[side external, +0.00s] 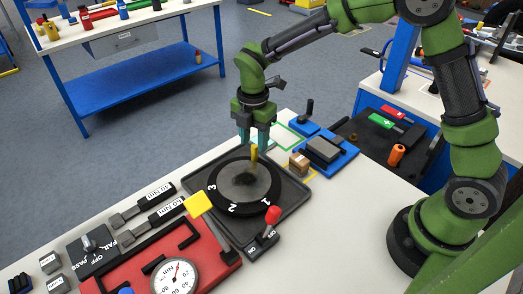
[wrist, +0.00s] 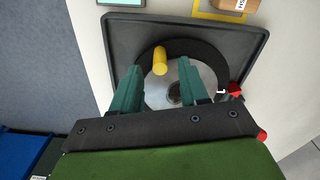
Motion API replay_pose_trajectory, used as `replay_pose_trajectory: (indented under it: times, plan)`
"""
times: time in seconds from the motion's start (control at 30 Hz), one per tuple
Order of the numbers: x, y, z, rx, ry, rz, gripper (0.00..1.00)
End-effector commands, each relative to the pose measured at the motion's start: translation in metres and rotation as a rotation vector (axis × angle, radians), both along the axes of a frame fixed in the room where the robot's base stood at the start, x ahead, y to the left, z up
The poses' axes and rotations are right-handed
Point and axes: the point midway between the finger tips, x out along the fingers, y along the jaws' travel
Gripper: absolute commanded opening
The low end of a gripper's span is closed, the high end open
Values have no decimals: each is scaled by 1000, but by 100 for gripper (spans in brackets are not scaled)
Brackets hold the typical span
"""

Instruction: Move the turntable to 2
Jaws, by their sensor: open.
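The turntable (side external: 245,203) is a dark round disc with a grey centre and white numbers 1, 2 and 3 on its rim, set in a black square tray (side external: 290,203). A yellow peg (side external: 254,152) stands on the disc; in the wrist view the yellow peg (wrist: 160,61) is near the rim at the top left. My gripper (side external: 254,148) is open above the far side of the disc. In the wrist view my gripper (wrist: 163,75) has its two teal fingers apart, with the peg between and beyond their tips. Contact cannot be told. A yellow square pointer (side external: 198,203) sits at the tray's left edge.
A red-knobbed lever (side external: 272,215) stands at the tray's front right. A blue jack-like block (side external: 325,151) and a small brown box (side external: 299,164) lie to the right. A red gauge panel (side external: 150,265) and switches fill the front left.

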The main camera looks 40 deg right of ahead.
Motion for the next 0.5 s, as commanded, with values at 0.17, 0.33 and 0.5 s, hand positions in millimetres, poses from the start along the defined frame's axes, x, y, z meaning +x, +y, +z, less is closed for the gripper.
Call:
replay_pose_trajectory:
  times: [0.17,0.33,0.5]
  plan:
    - [0,0,-25,-1,2,0,44]
    - [0,0,-33,0,0,1,44]
    - [0,0,-34,0,0,1,44]
